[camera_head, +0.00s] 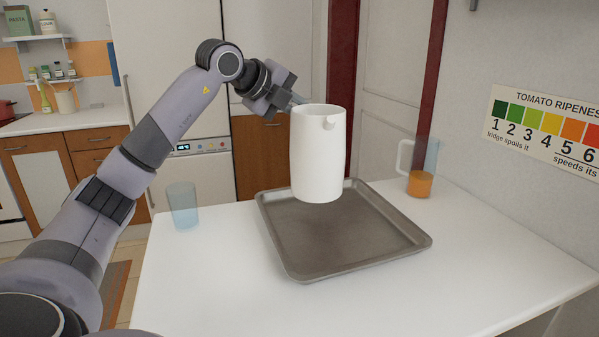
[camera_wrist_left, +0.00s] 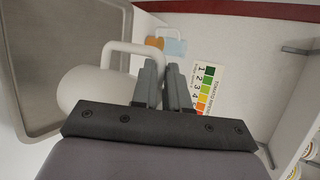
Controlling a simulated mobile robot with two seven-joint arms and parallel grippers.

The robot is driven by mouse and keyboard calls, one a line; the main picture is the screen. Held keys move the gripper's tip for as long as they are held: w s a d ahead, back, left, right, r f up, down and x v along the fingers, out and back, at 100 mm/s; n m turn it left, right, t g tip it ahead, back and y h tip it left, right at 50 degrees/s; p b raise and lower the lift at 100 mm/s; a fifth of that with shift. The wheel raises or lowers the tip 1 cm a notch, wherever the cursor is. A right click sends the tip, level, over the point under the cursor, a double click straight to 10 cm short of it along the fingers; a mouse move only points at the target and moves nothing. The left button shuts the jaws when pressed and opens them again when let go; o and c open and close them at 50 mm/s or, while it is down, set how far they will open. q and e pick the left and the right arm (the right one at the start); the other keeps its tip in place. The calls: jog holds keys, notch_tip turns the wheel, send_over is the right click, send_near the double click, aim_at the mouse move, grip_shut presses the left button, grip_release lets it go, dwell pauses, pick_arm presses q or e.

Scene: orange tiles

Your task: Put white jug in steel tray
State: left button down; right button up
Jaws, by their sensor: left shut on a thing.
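The white jug (camera_head: 318,155) is upright over the left back part of the steel tray (camera_head: 345,240) in the head view. It looks held above the tray; the exact gap under it is hard to judge. My left gripper (camera_head: 299,98) is behind the jug's upper left edge, its fingertips partly hidden by it. The left wrist view shows my left gripper (camera_wrist_left: 160,70) shut at the handle of the white jug (camera_wrist_left: 90,88), with the steel tray (camera_wrist_left: 75,35) beyond. The tray looks empty. My right gripper is not in view.
A clear glass (camera_head: 183,205) stands on the white table (camera_head: 220,270) left of the tray. A clear jug with orange liquid (camera_head: 420,183) stands behind the tray's right side, near the wall. The table front is free.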

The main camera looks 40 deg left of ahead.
pick_arm(q)
notch_tip(320, 180, down, 12)
jog(key=b, duration=0.3)
jog(key=shift+r, duration=0.1)
dwell(0.3)
jog(key=c, duration=1.1)
grip_release()
jog(key=shift+f, duration=0.2)
